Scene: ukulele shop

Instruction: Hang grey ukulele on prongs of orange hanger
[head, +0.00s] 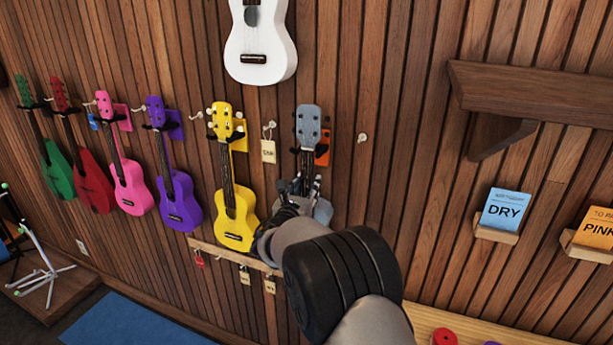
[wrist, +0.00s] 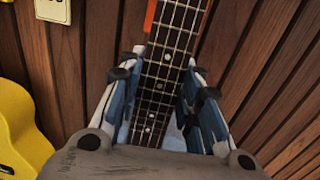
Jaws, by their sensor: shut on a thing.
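The grey ukulele (head: 308,122) is upright against the wood wall, its head in front of the orange hanger (head: 322,155). A dark prong shows beside its neck just below the head; I cannot tell whether the head bears on the prongs. My gripper (head: 300,187) is shut around the ukulele's neck, above the body, and my arm hides part of the body. In the wrist view, my gripper's fingers (wrist: 165,90) are on both sides of the fretted neck (wrist: 168,60). A strip of the orange hanger (wrist: 150,15) shows behind the neck.
A yellow ukulele (head: 238,215) hangs close on the left, with purple, pink, red and green ones beyond. A white ukulele (head: 262,45) hangs above. A tag (head: 268,151) hangs between yellow and grey. A wooden shelf (head: 530,95) juts out at right. A peg rail (head: 225,255) runs below.

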